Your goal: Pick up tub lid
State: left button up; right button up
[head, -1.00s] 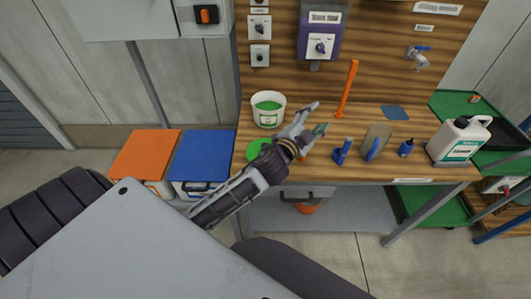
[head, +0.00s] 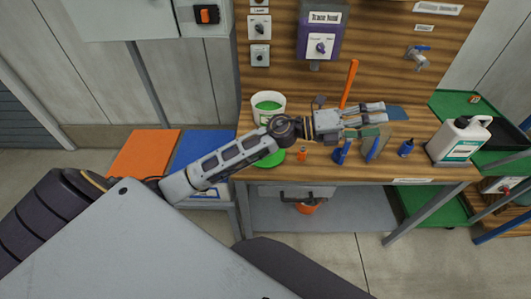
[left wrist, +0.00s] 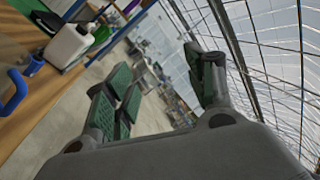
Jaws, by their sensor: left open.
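The round green tub lid (head: 272,160) lies on the wooden bench near its front left edge, partly covered by my left arm. The white tub (head: 266,117) with green contents stands behind it, partly hidden by the arm. My left gripper (head: 376,121) is open and empty, above the bench to the right of the lid, with fingers pointing right. In the left wrist view the green-padded fingers (left wrist: 165,88) are spread with nothing between them, and the lid does not show there.
An orange stick (head: 349,80) stands behind my gripper. Blue-topped items (head: 340,153), a small blue bottle (head: 406,148) and a white jug (head: 461,140) stand around the bench's right half. A small orange item (head: 302,155) is beside the lid. Orange (head: 143,152) and blue (head: 203,149) boxes stand left.

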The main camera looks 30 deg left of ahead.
pick_arm(q)
jog(key=a+f+m+g+y, duration=0.7)
jog(key=f+m+g+y, duration=0.15)
jog(key=f, duration=0.35)
jog(key=a+g+y, duration=0.1)
jog(key=a+y, duration=0.8)
jog(key=a, duration=1.5)
jog(key=shift+w+a+f+y, duration=0.2)
jog(key=shift+y, duration=0.15)
jog(key=shift+f, duration=0.15)
jog(key=shift+f+p, duration=0.45)
jog(key=shift+f, duration=3.75)
